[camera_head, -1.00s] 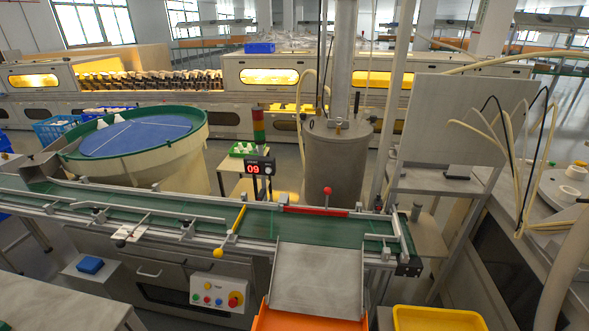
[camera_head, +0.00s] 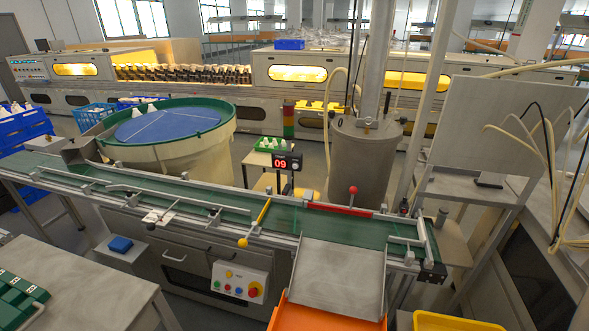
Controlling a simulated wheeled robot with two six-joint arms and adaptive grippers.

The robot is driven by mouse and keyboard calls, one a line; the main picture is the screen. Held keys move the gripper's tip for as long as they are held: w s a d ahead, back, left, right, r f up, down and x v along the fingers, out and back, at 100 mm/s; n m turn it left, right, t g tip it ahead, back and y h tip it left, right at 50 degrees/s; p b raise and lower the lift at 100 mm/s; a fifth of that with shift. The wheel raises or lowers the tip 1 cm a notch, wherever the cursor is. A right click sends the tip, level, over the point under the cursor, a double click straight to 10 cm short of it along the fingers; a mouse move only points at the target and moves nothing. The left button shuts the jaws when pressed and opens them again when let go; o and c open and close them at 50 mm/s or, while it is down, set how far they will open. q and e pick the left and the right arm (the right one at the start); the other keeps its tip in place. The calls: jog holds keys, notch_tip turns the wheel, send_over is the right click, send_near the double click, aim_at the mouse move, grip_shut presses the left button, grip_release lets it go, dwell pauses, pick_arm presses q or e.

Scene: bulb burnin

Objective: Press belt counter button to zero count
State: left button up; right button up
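The belt counter (camera_head: 287,162) is a small dark box with a red display reading 09. It stands on a post behind the green conveyor belt (camera_head: 336,221). A pale round knob or button shows at the right of its face, too small to tell clearly. A control box (camera_head: 240,280) with several coloured buttons and a larger red one hangs on the front of the conveyor. Neither of my grippers is in view.
A metal chute (camera_head: 338,278) slopes from the belt's front to an orange bin (camera_head: 320,318). A blue-topped round feeder (camera_head: 166,126) stands behind the belt, left. A grey table (camera_head: 85,279) is at the lower left. A grey cylinder (camera_head: 364,160) stands behind the belt.

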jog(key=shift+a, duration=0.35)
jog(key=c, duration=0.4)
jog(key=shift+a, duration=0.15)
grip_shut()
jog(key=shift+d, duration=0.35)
